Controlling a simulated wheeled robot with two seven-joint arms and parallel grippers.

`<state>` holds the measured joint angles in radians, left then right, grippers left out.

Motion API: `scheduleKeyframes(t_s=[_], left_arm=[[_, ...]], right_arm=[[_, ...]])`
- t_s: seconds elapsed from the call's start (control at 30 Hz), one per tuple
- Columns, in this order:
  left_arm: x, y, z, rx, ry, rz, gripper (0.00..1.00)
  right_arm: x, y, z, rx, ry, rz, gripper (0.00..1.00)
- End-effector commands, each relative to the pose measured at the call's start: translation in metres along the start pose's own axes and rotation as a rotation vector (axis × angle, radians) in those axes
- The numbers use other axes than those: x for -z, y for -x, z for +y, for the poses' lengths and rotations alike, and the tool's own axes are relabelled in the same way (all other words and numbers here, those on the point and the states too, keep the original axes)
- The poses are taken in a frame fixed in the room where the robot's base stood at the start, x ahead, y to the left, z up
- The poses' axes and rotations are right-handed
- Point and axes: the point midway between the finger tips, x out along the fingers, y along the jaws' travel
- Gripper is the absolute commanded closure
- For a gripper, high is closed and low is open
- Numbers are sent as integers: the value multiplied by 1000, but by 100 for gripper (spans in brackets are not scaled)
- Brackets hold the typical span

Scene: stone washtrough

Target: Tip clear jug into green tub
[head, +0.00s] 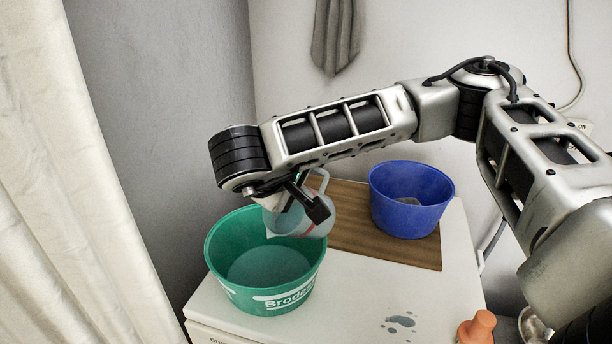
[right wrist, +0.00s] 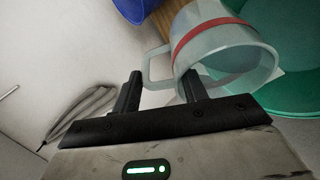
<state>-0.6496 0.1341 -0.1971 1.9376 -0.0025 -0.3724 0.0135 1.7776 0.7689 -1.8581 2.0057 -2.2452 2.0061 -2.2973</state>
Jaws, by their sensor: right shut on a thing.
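The clear jug (head: 288,222), with a red band and a loop handle, is tipped on its side with its mouth over the green tub (head: 292,302). My right gripper (head: 308,203) is shut on the jug's handle. In the right wrist view the handle of the jug (right wrist: 222,52) runs between the two fingers of the gripper (right wrist: 160,88), and part of the green tub (right wrist: 295,95) shows behind. The tub has a paler, greyish-green round area at its bottom that looks like liquid. I cannot tell whether liquid is in the jug. My left gripper is out of view.
A blue tub (head: 411,222) with something grey inside stands on a brown board (head: 345,233), behind and right of the green tub. A wet patch (head: 400,322) marks the white top. An orange-brown object (head: 478,327) is at its front right. A pale curtain (head: 60,200) hangs left.

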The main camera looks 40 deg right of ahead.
Motion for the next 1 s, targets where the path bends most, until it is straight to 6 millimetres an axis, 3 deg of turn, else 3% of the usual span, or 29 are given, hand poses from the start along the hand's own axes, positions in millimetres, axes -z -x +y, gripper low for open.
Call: scheduleKeyframes(t_s=[1.0], left_arm=[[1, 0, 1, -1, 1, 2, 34]], right_arm=[[4, 14, -13, -175, 50, 1, 100]])
